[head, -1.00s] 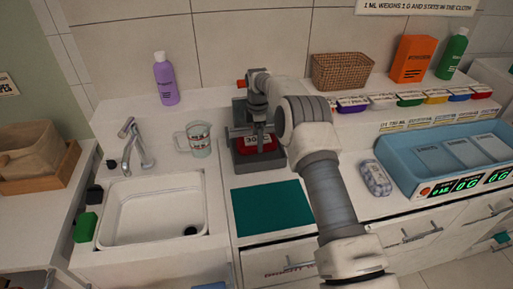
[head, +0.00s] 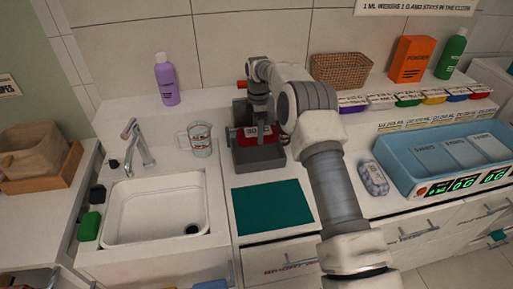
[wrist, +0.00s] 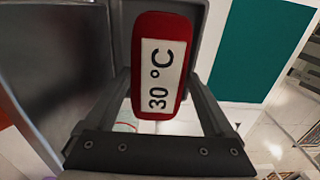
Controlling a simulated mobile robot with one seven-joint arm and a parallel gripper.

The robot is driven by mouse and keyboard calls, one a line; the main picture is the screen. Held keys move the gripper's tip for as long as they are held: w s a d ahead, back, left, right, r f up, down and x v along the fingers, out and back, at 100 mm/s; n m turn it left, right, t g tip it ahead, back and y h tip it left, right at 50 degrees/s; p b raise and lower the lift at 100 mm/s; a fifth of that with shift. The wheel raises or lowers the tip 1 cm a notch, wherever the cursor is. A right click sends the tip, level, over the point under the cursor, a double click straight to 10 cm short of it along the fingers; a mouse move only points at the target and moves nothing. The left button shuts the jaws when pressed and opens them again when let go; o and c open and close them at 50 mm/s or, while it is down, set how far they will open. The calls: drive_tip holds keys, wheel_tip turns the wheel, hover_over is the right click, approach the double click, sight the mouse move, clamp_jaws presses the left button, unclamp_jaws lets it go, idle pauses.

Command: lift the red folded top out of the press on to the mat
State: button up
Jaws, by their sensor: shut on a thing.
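The red folded top (head: 268,141) with a white "30 °C" label is between the fingers of my gripper (wrist: 160,88). The top fills the middle of the wrist view (wrist: 186,35), and my gripper is shut on it. In the head view it is held at the grey press (head: 258,162), above the press's base. Whether it still touches the press is hard to tell. The teal mat (head: 273,206) lies flat and bare on the counter in front of the press; it also shows at upper right in the wrist view (wrist: 265,45).
A clear measuring jug (head: 201,140) stands left of the press, behind the white sink (head: 150,228). A wrapped grey bundle (head: 374,178) and a blue tray with digital readouts (head: 398,163) lie to the right. A wicker basket (head: 342,70) stands on the back shelf.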

drive_tip(key=s+d+r+b, duration=0.1)
drive_tip(key=s+r+b, duration=0.1)
drive_tip(key=s, duration=0.5)
drive_tip(key=shift+s+d+r+b, duration=0.3)
drive_tip(key=shift+s+r+b, duration=0.1)
drive_tip(key=shift+r, duration=0.05)
idle(0.3)
drive_tip(key=shift+d, duration=0.1)
drive_tip(key=s+d+f+b, duration=0.1)
drive_tip(key=s+d+b, duration=0.7)
drive_tip(key=s+d, duration=0.7)
drive_tip(key=a+f, duration=0.2)
drive_tip(key=a, duration=0.2)
drive_tip(key=w+a+f, duration=0.1)
drive_tip(key=a+f, duration=0.1)
drive_tip(key=a, duration=0.2)
drive_tip(key=w+a+f, duration=0.1)
drive_tip(key=a+f, duration=0.1)
drive_tip(key=a, duration=0.2)
drive_tip(key=shift+a+f+b, duration=0.3)
drive_tip(key=shift+a+f, duration=0.05)
drive_tip(key=shift+f, duration=2.05)
